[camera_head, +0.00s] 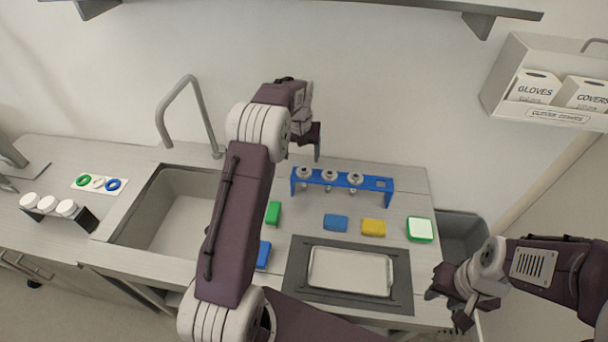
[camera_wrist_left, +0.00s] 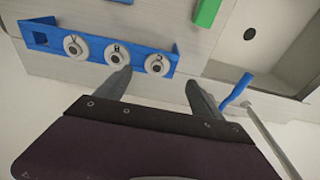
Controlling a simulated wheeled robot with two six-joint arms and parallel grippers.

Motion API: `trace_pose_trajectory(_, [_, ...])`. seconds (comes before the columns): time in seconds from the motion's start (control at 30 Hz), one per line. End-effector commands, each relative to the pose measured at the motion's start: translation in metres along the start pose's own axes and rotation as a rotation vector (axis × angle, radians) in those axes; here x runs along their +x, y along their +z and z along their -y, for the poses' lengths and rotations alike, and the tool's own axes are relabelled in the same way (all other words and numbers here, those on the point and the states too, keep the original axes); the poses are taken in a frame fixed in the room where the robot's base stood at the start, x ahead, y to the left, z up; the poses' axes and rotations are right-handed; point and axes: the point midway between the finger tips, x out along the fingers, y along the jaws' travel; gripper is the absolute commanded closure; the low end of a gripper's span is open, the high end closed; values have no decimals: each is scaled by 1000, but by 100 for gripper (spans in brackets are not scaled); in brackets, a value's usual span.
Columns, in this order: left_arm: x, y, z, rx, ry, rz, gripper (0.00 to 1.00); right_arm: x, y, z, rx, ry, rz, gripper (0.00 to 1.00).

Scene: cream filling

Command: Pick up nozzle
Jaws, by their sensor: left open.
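A blue rack (camera_head: 342,184) stands at the back of the counter. It holds three metal nozzles: the left one (camera_head: 303,172), the middle one (camera_head: 330,174) and the right one (camera_head: 355,178). The slot at its right end is empty. My left gripper (camera_head: 315,148) is above and behind the rack's left end. In the left wrist view the gripper (camera_wrist_left: 159,78) is open and empty. The end nozzle (camera_wrist_left: 156,65) shows just beyond the gap between its fingertips, apart from them. My right gripper (camera_head: 448,308) is open and empty at the counter's right front.
A metal tray (camera_head: 350,272) on a dark mat lies in front. Blue (camera_head: 335,222), yellow (camera_head: 373,228) and green (camera_head: 273,213) blocks and a green-edged box (camera_head: 420,229) lie around. A sink (camera_head: 180,215) with a tall faucet (camera_head: 196,105) is left.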

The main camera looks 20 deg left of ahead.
Motion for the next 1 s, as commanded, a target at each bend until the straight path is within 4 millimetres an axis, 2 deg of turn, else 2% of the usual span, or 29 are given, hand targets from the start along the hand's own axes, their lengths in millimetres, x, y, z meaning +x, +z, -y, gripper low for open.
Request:
trace_pose_trajectory(0.23, [32, 0, 0, 0, 0, 3, 23, -12, -2, 0, 0, 0, 0, 64])
trace_pose_trajectory(0.47, [45, -1, -1, 1, 0, 3, 23, -19, -2, 0, 0, 0, 0, 64])
trace_pose_trajectory(0.6, [69, -4, -3, 1, 0, 5, 23, -36, -4, 1, 0, 0, -1, 64])
trace_pose_trajectory(0.7, [85, -4, -2, 0, 0, 4, 23, -37, -4, 1, 0, 0, 0, 64])
trace_pose_trajectory(0.97, [92, -5, -3, 0, 0, -1, 23, -36, -4, 1, 0, 0, 0, 64])
trace_pose_trajectory(1.0, [92, -5, -2, 0, 0, -1, 31, -36, -4, 1, 0, 0, 0, 64])
